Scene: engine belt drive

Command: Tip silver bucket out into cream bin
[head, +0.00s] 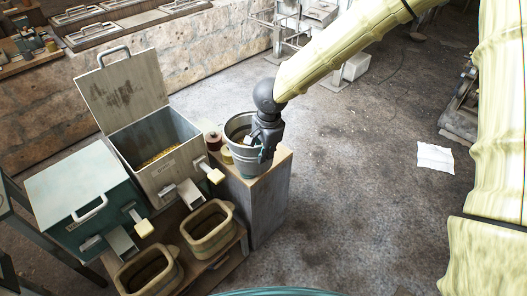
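The silver bucket (237,160) is upright, at or just above the wooden top of a grey cabinet. Something small and yellowish shows inside it. My gripper (264,150) is at the bucket's right side, overlapping its rim and wall. Its fingertips are too dark and small to tell whether they are closed on the bucket. The cream bin (172,178) stands to the left of the bucket with its lid (123,91) raised and leaning back. Yellow grain-like material lies low inside the bin.
A teal bin (85,195) with a shut lid stands left of the cream bin. Two tan tubs (209,230) sit on a low bench in front. A red and a yellow spool-like item (226,155) stand beside the bucket.

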